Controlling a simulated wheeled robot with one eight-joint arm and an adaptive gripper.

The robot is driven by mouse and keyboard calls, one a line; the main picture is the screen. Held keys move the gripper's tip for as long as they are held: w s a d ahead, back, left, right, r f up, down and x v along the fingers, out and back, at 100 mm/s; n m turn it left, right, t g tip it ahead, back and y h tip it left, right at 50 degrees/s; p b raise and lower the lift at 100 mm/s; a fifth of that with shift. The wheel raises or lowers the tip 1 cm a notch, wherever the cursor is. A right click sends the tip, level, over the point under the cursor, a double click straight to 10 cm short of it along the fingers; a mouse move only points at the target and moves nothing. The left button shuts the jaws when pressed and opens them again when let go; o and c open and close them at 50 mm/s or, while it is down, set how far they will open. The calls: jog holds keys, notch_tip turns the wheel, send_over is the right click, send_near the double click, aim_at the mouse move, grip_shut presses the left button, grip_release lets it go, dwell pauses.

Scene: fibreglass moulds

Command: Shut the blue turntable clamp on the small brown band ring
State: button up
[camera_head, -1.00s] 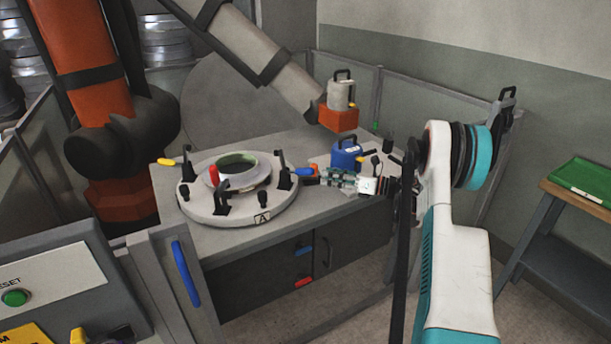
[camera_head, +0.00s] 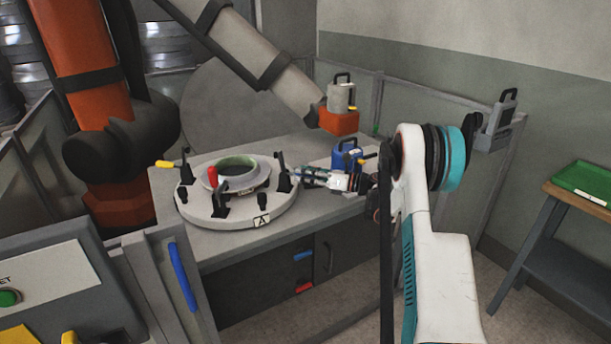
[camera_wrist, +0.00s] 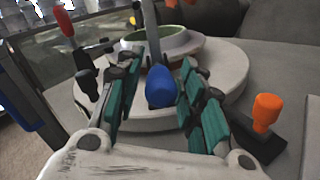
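The blue clamp handle (camera_wrist: 160,88) points outward from the turntable toward my wrist, with its grey clamp arm (camera_wrist: 152,32) standing upright. My gripper (camera_wrist: 160,72) is open, with one teal-padded finger on each side of the blue handle. I cannot tell whether either finger touches it. In the head view my gripper (camera_head: 297,177) reaches the right side of the turntable (camera_head: 190,207) and hides most of the blue handle.
Other clamps have a red handle (camera_head: 212,174) and a yellow handle (camera_head: 165,163). An orange-handled black piece (camera_wrist: 266,112) stands close right of my fingers in the wrist view. A blue canister (camera_head: 346,154) stands behind my gripper. A fence lines the back.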

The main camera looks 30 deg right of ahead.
grip_shut()
jog(key=shift+r, duration=0.1)
